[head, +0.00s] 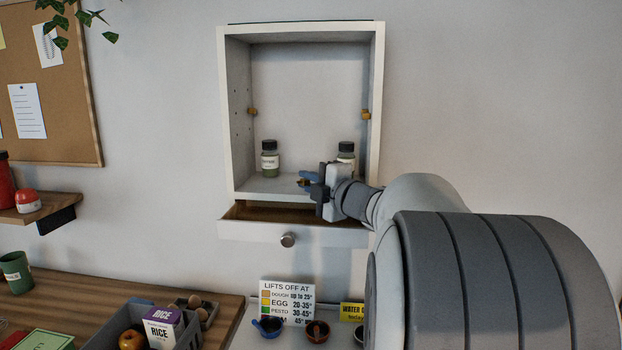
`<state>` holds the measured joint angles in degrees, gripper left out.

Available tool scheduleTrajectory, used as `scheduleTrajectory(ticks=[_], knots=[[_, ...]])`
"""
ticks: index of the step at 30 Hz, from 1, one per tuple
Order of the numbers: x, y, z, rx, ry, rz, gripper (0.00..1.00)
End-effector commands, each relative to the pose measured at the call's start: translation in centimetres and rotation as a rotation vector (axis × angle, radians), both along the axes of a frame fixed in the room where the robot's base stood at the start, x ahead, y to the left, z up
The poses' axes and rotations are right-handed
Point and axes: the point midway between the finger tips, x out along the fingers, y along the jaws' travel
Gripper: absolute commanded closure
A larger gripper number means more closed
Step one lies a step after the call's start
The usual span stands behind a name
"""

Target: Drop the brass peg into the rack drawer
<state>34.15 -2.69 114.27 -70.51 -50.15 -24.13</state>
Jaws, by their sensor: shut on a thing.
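My gripper (307,182) reaches in from the right, in front of the lower part of the open white wall cabinet (232,120). It is shut on a small brass-coloured thing, the brass peg (302,182), which shows only as a small spot between the blue fingertips. The gripper and peg appear above the drawer in the picture; the exact depth is hard to tell. My arm hides the drawer's right end.
Two more brass pegs (252,111) (366,113) stick out of the cabinet's side walls. A dark jar (269,159) stands on the cabinet floor at left, another (346,152) behind my gripper. Below are a sign (288,302), small bowls and a grey crate (122,322).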

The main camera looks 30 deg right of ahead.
Motion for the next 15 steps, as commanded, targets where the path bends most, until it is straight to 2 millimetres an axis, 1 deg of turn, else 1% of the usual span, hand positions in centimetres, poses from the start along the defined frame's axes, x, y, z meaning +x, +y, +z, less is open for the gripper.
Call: scheduleTrajectory(ticks=[1, 8, 9, 15], knots=[[-0.01, -0.02, -0.31, 0.000, 0.000, 0.000, 1.00], [-0.01, -0.06, -0.21, 0.000, 0.000, -0.001, 1.00], [-0.01, -0.06, -0.21, 0.000, 0.000, -0.001, 0.86], [-0.02, -0.09, -0.20, 0.000, 0.000, -0.002, 0.70]])
